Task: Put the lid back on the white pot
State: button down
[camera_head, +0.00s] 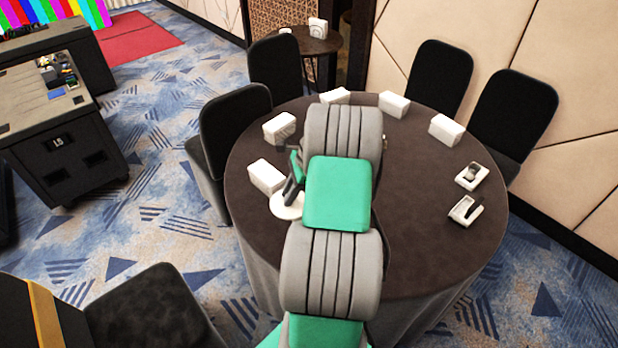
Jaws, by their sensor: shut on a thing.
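My arm reaches over the round dark table (440,250) and covers its middle. My gripper (291,190) is left of the arm, low over the table's left part, and seems shut on a white round piece (286,208) that looks like the lid. Only part of this piece shows below the fingers. Whether it touches anything beneath cannot be told. No white pot can be made out clearly; it may be hidden by the piece or my arm.
A white box (265,176) stands just left of my gripper, and another white box (279,127) stands behind it. More white boxes line the far edge. Two small white holders (467,209) lie at the right. Black chairs (234,125) surround the table. The table's right front is clear.

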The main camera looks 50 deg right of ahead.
jog(key=s+d+m+t+p, duration=0.1)
jog(key=s+d+m, duration=0.2)
jog(key=d, duration=0.2)
notch_tip(320, 180, down, 7)
jog(key=h+b, duration=0.1)
jog(key=b, duration=0.4)
jog(key=shift+d, duration=0.2)
jog(key=shift+w+r+p, duration=0.1)
jog(key=shift+r+p, duration=0.1)
jog(key=shift+p, duration=0.35)
dwell(0.6)
jog(key=shift+f+p, duration=0.25)
jog(key=shift+p, duration=0.1)
dwell(1.1)
jog(key=c, duration=1.1)
grip_release()
jog(key=shift+c, duration=0.2)
jog(key=shift+o, duration=0.4)
